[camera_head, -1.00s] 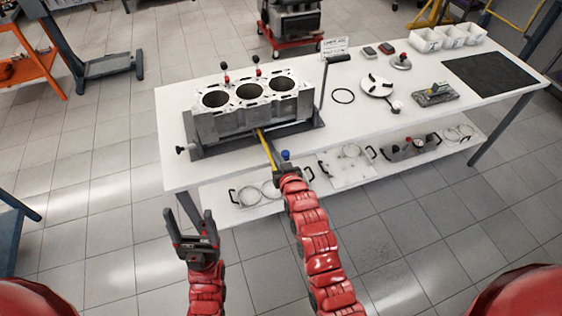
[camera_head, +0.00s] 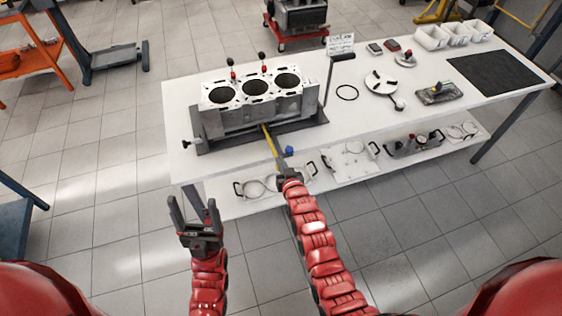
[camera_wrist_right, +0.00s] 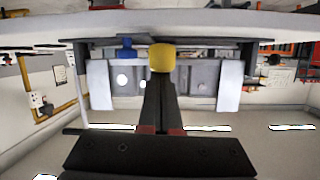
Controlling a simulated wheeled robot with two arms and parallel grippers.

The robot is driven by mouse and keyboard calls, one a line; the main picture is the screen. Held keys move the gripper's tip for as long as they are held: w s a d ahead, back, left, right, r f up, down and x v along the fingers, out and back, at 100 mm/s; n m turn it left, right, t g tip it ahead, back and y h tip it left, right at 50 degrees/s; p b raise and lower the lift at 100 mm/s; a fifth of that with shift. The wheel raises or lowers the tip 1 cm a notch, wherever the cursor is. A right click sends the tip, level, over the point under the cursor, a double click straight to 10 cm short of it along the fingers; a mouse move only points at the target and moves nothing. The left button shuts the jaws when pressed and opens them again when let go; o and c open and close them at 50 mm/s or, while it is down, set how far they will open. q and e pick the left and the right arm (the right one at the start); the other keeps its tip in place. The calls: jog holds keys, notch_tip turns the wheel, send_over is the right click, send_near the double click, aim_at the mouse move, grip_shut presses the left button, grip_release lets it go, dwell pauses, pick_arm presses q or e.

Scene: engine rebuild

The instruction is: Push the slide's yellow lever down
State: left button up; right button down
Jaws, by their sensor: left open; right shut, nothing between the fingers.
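The yellow lever (camera_head: 270,143) sticks out from the front of the slide under the grey engine block (camera_head: 250,108), over the table's front edge. Its rounded yellow end (camera_wrist_right: 162,57) shows in the right wrist view, directly at the fingertips. My right gripper (camera_head: 284,170) is shut with nothing between its fingers, at the outer end of the lever; it also shows in the right wrist view (camera_wrist_right: 160,85). I cannot tell whether the fingertips touch the lever. My left gripper (camera_head: 194,207) is open and empty, in front of the table's left end.
A blue knob (camera_head: 289,150) sits just right of the lever; it also shows in the right wrist view (camera_wrist_right: 126,48). The white table (camera_head: 345,125) holds a black crank handle (camera_head: 342,57) and small parts. A lower shelf (camera_head: 330,178) holds fixtures with handles.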

jog(key=shift+t, duration=0.4)
jog(key=f+b, duration=0.4)
jog(key=b, duration=0.1)
jog(key=shift+s, duration=0.2)
notch_tip(320, 180, down, 2)
jog(key=t+y+b, duration=0.1)
jog(key=t+b, duration=0.2)
jog(key=b, duration=0.5)
jog(key=shift+f, duration=0.1)
jog(key=r, duration=0.1)
jog(key=w+r, duration=0.1)
jog(key=r, duration=0.2)
jog(key=shift+w, duration=0.4)
jog(key=b+v, duration=0.2)
jog(key=v, duration=0.8)
jog(key=shift+r, duration=0.2)
